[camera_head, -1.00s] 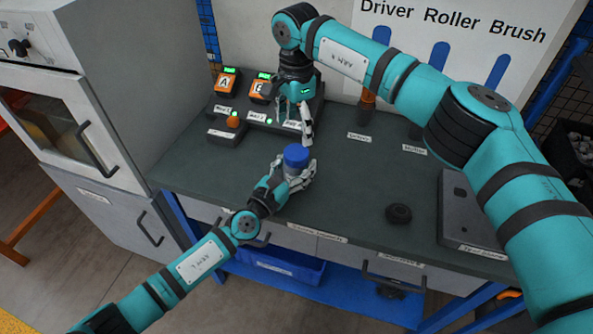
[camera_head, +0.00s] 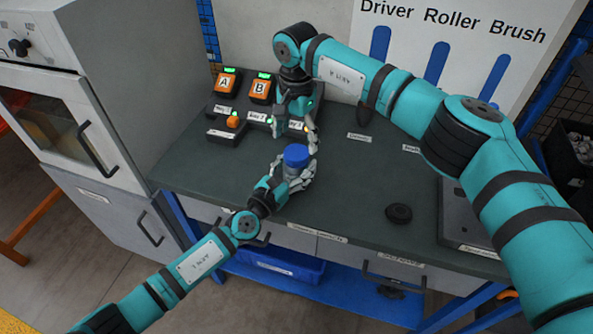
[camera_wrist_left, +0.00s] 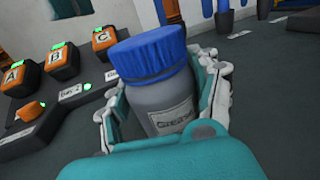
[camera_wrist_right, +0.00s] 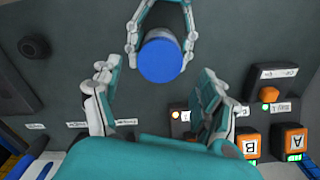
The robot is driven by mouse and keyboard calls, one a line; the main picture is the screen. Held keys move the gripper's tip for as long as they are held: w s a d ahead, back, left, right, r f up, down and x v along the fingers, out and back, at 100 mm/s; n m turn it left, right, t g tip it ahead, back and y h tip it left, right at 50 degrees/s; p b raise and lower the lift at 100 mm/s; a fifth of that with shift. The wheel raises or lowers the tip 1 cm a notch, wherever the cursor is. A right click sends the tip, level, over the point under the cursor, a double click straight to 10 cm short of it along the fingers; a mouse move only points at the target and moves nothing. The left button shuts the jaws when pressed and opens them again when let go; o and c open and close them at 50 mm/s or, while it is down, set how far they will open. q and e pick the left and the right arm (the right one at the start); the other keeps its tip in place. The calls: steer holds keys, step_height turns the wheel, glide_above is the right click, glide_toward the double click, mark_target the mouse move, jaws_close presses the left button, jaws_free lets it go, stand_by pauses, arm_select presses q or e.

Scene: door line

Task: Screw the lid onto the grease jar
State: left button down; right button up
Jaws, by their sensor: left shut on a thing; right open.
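The grease jar (camera_wrist_left: 158,100) is a grey, labelled bottle, upright on the bench in the left wrist view. Its blue ribbed lid (camera_wrist_left: 150,50) sits on top of it; whether it is tight cannot be told. The lid also shows in the head view (camera_head: 296,156) and in the right wrist view (camera_wrist_right: 160,60). My left gripper (camera_head: 294,178) is shut around the jar's body. My right gripper (camera_wrist_right: 158,92) is open and empty, pointing down behind and above the lid, with its fingers apart from it.
Orange battery packs (camera_head: 260,88) stand in a charger dock at the back left of the bench.

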mark_target(296, 152)
steer(key=shift+f, duration=2.4)
steer(key=c, duration=1.2)
steer(key=m, duration=0.5)
steer(key=shift+c, duration=0.2)
steer(key=m, duration=1.9)
steer(key=o, duration=1.3)
